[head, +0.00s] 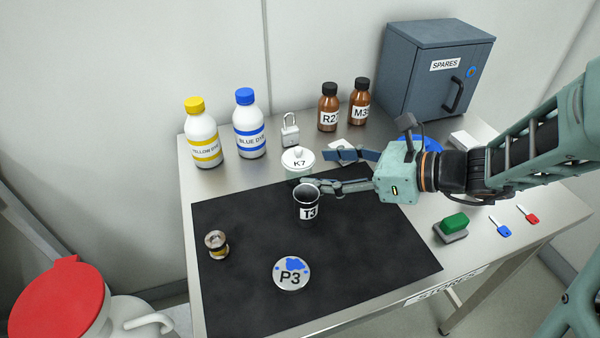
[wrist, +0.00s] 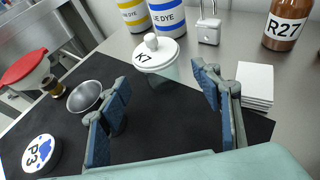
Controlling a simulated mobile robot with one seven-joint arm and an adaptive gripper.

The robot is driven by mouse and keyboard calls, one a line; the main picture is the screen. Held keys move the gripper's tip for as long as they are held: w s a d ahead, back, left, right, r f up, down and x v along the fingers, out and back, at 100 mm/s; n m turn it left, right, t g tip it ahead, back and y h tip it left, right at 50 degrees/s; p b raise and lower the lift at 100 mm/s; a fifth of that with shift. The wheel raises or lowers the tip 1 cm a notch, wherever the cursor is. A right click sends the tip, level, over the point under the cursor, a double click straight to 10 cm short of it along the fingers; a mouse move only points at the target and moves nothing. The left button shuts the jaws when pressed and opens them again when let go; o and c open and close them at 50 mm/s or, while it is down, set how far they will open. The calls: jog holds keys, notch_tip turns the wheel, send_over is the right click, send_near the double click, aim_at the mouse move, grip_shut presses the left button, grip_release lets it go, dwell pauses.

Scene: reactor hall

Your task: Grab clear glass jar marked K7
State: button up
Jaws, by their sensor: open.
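The clear glass jar marked K7 (head: 298,160) stands upright at the back edge of the black mat, with a white knobbed lid bearing the label. In the wrist view the jar (wrist: 158,54) is beyond my fingertips, between their two lines; its glass body shows faintly below the lid. My gripper (head: 319,169) reaches in from the right, its fingers spread and nothing between them. In the wrist view my gripper (wrist: 160,86) is also open. One finger is near the dark T3 cup (head: 307,207), which stands just in front of the jar; whether they touch I cannot tell.
Yellow (head: 202,135) and blue dye bottles (head: 249,127) and a padlock (head: 290,130) stand behind the jar. White cards (wrist: 255,82) lie to the right. The mat's front right is clear.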

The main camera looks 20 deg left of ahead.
aim_at(310, 171)
jog(key=b+x, duration=0.1)
jog(key=x, duration=0.2)
jog(key=b+x, duration=0.1)
jog(key=x, duration=0.2)
jog(key=shift+s+d+f, duration=0.1)
jog(key=shift+d+f, duration=0.05)
jog(key=shift+f, duration=0.2)
jog(key=shift+a, duration=0.3)
jog(key=c, duration=1.4)
jog(key=shift+r, duration=0.1)
